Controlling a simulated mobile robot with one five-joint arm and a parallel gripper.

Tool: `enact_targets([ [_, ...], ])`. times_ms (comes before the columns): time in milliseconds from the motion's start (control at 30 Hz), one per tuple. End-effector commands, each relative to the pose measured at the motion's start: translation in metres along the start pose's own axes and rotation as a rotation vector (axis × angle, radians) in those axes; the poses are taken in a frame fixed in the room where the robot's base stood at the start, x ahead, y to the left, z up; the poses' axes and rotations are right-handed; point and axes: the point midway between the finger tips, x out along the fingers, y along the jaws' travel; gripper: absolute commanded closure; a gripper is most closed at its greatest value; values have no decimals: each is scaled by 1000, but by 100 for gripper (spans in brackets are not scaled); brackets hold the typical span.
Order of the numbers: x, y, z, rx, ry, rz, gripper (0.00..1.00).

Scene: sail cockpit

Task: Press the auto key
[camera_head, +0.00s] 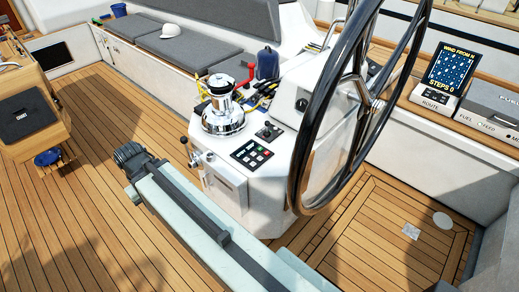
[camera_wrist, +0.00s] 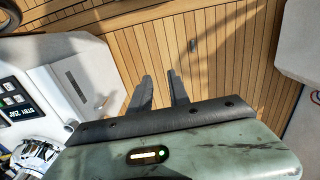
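A black keypad (camera_head: 251,153) with several small keys, one green and one red, sits on the white console (camera_head: 225,185) below the winch. Its labels are too small to read in the head view, so I cannot tell which key is auto. Part of the keypad (camera_wrist: 14,98) shows at the left edge of the wrist view, with a small lit display. My gripper (camera_wrist: 160,76) shows two dark fingers with a gap between them, empty, over the wooden deck. It is apart from the keypad, which lies to its left in the wrist view.
A chrome winch (camera_head: 222,110) stands on the console behind the keypad. A small joystick (camera_head: 268,131) sits beside the keypad. A large steering wheel (camera_head: 340,110) rises at its right. A lever (camera_head: 195,160) is on the console's left side. Open deck (camera_head: 70,200) lies left.

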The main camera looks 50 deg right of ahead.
Motion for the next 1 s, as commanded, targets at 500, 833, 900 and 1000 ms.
enact_targets([
  [500, 0, 0, 0, 0, 0, 0, 100],
  [833, 0, 0, 0, 0, 0, 0, 100],
  [900, 0, 0, 0, 0, 0, 0, 100],
  [1000, 0, 0, 0, 0, 0, 0, 100],
])
